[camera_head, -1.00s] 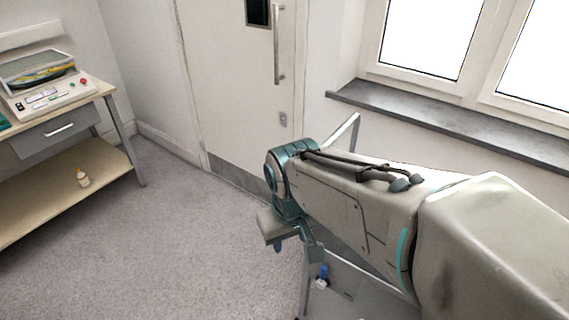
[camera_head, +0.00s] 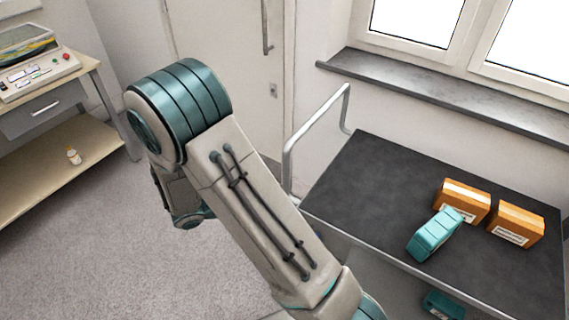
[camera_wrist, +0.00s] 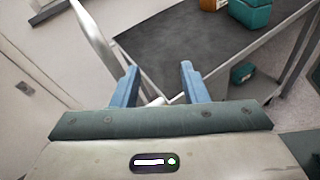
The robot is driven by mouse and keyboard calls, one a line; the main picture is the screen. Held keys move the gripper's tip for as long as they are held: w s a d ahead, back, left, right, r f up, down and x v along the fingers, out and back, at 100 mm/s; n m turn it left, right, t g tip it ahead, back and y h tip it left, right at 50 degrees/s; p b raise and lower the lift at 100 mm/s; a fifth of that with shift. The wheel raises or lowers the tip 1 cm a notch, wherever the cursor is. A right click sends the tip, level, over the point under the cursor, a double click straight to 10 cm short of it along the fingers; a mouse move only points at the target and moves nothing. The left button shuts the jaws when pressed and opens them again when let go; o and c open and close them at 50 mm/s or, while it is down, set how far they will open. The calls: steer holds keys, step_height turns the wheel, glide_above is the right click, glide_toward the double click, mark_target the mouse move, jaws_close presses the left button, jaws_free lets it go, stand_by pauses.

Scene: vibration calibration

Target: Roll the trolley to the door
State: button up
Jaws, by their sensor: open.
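The trolley (camera_head: 370,165) has a dark top and a grey tubular handle (camera_head: 318,125) at its left end. It stands below the window, to the right of the door (camera_head: 235,50). Two orange boxes and a teal case lie on its top. In the wrist view, my gripper (camera_wrist: 158,85) is open with two blue fingers apart. The trolley's top (camera_wrist: 170,45) lies beyond the fingers, and the handle (camera_wrist: 92,35) rises at the left. A pale rail end shows between the fingers; I cannot tell whether it touches them. My arm hides the gripper in the head view.
The grey floor between bench and trolley is clear. A teal box (camera_head: 444,304) sits on the trolley's lower level. The window sill (camera_head: 430,95) juts out behind.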

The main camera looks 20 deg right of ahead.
mark_target(283, 168)
steer(key=w+a+f+n+t+h, duration=0.1)
steer(key=w+a+f+n+t, duration=0.3)
steer(key=n+t, duration=0.1)
steer(key=p+x, duration=0.1)
steer(key=x, duration=0.3)
steer(key=p+x, duration=0.1)
steer(key=x, duration=0.4)
steer(key=p+x, duration=0.1)
steer(key=x, duration=0.3)
steer(key=shift+d+r, duration=0.3)
steer(key=shift+r, duration=0.05)
steer(key=shift+w, duration=0.1)
jaws_close()
